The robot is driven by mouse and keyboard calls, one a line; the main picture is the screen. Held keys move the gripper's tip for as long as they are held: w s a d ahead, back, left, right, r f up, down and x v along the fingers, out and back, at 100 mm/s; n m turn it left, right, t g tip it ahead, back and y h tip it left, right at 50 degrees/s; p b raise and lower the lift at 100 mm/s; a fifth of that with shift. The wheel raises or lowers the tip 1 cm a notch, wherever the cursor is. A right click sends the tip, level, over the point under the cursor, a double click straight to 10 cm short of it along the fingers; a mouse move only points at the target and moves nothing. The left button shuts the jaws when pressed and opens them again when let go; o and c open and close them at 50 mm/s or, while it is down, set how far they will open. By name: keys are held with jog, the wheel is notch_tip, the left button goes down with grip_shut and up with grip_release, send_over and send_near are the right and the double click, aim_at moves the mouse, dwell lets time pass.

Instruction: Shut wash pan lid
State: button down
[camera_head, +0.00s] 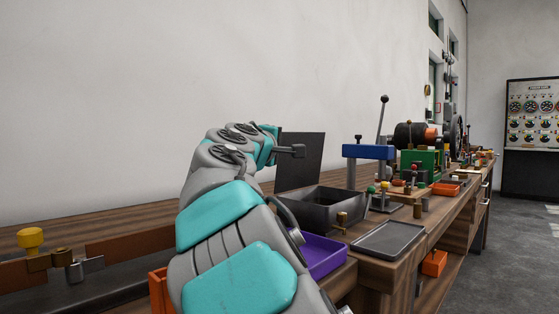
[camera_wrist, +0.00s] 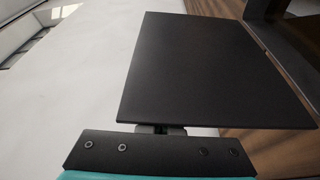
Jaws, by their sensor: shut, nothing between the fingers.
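The wash pan (camera_head: 318,208) is a dark grey open box on the wooden bench. Its lid (camera_head: 301,158) is a flat dark panel standing up at the pan's back edge, so the pan is open. The lid also fills much of the wrist view (camera_wrist: 215,70). My gripper (camera_head: 300,151) is shut and empty, and in the head view it overlaps the lid's upper part. In the wrist view its fingertips (camera_wrist: 160,129) show at the lid's lower left edge. I cannot tell whether they touch the lid.
A purple tray (camera_head: 322,257) and a flat grey tray (camera_head: 388,239) lie in front of the pan. A blue-topped press with a lever (camera_head: 369,152) stands to its right. A plain wall (camera_head: 150,90) rises behind the bench.

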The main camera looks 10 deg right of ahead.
aim_at(307, 142)
jog(key=s+d+m+b, duration=0.2)
jog(key=b, duration=0.1)
jog(key=s+h+b, duration=0.1)
jog(key=shift+s+d+f+m+t, duration=0.3)
jog(key=shift+s+d+m, duration=0.05)
jog(key=shift+d+m, duration=0.05)
jog(key=shift+s+d+f+b, duration=0.4)
jog(key=shift+s+d, duration=0.1)
jog(key=shift+s, duration=0.2)
jog(key=shift+s+d+f+b, duration=0.45)
jog(key=shift+s+d, duration=0.1)
jog(key=shift+s, duration=0.2)
jog(key=shift+s+d+f+b, duration=0.4)
jog(key=shift+s+d, duration=0.1)
jog(key=shift+s, duration=0.2)
